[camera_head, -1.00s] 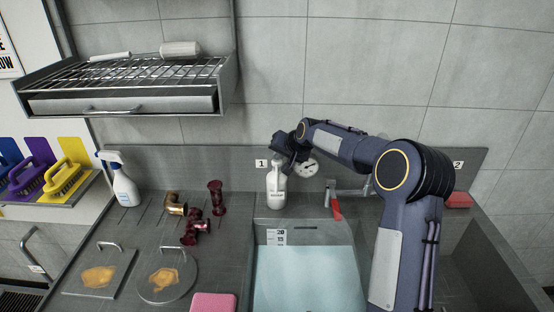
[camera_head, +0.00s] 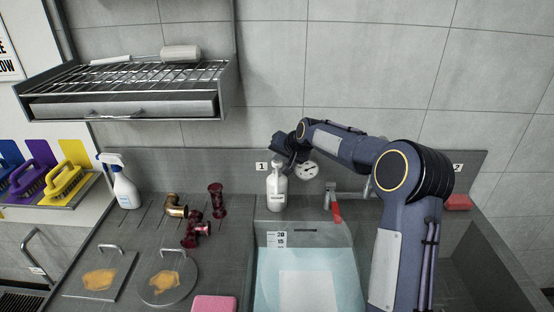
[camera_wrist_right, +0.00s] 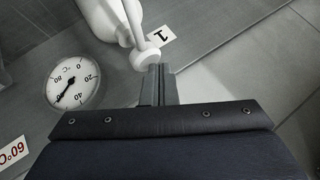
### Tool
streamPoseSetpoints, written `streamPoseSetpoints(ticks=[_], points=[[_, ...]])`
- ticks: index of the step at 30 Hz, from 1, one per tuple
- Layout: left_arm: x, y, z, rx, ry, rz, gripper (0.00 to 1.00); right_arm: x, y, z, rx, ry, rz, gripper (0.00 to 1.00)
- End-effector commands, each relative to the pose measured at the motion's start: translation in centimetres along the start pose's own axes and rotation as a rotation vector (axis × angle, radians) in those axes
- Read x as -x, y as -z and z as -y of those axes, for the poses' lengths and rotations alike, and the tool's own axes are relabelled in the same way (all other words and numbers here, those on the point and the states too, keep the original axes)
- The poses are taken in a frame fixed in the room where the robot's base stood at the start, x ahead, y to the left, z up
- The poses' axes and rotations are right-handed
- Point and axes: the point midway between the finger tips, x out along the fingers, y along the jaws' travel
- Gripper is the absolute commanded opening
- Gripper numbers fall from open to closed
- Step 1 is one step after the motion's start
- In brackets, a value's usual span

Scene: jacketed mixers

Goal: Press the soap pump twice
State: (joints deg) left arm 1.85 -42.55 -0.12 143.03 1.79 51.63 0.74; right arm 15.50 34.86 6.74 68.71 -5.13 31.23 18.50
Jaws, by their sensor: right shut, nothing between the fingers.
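The soap pump bottle (camera_head: 277,190) is white with a label and stands upright on the counter behind the sink basin. My right gripper (camera_head: 279,160) is over its top, and the jaws partly hide the pump head. In the right wrist view, the shut fingers (camera_wrist_right: 158,72) are empty and end at the round white pump head (camera_wrist_right: 146,57). I cannot tell whether they touch it. The white bottle body (camera_wrist_right: 104,15) shows beyond. My left gripper is not in view.
The sink basin (camera_head: 262,285) holds pale blue water with a whitish rectangle in it. A red-handled tap (camera_head: 336,208) and a dial gauge (camera_head: 307,170) are right of the bottle. Red and brass fittings (camera_head: 190,238) and a spray bottle (camera_head: 124,186) stand left.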

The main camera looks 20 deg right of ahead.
Motion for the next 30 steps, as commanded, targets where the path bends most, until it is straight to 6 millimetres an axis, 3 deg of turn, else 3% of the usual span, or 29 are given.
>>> streamPoseSetpoints(ticks=[17, 30], points=[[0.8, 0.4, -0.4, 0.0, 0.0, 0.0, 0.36, 1.1, 0.9, 0.8, 0.0, 0.002, -0.006, 0.0], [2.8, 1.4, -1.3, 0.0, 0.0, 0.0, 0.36, 4.0, 3.0, 3.0, 0.001, 0.004, -0.008, 0.0]])
